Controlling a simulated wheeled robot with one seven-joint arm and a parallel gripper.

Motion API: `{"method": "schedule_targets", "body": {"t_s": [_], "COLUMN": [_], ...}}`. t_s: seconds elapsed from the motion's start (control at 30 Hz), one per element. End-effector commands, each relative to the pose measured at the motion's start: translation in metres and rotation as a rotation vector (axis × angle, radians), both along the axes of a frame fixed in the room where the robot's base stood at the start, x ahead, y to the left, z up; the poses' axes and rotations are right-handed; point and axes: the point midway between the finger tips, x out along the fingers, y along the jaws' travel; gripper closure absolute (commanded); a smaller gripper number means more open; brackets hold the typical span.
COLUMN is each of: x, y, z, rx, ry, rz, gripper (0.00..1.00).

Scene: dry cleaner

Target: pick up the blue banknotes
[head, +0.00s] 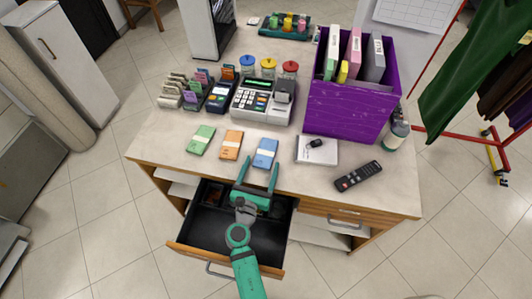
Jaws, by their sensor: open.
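The blue banknotes (265,152) lie as a banded bundle near the front edge of the counter, right of the orange banknotes (231,144) and the green banknotes (202,139). My gripper (260,165) is open, its two green fingers spread and pointing at the blue bundle from the front. The fingertips are beside or just short of the bundle's sides; I cannot tell their height above the counter. Nothing shows between the fingers except the bundle's near end region.
An open drawer (190,248) sticks out below my gripper. A white pad (305,156) with a small dark object, a remote (358,176) and a purple box (338,112) are to the right. A cash register (262,103) and card terminal (220,98) stand behind.

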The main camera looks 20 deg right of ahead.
Motion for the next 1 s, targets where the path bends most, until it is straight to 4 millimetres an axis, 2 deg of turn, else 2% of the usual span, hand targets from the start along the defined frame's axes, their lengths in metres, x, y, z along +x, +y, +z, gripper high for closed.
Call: {"method": "schedule_targets", "body": {"t_s": [0.1, 0.2, 0.3, 0.57, 0.77, 0.93, 1.0], "x": [0.0, -0.001, -0.001, -0.001, 0.0, -0.002, -0.017], "y": [0.0, 0.0, 0.0, 0.0, 0.002, 0.0, 0.0], "z": [0.0, 0.0, 0.0, 0.0, 0.009, 0.036, 0.049], "rx": [0.0, 0.0, 0.0, 0.0, 0.001, 0.001, 0.001], "ry": [0.0, 0.0, 0.0, 0.0, -0.002, -0.005, -0.003], "rz": [0.0, 0.0, 0.0, 0.0, 0.002, 0.001, 0.0], "gripper": [0.3, 0.54, 0.73, 0.73, 0.73, 0.73, 0.73]}}
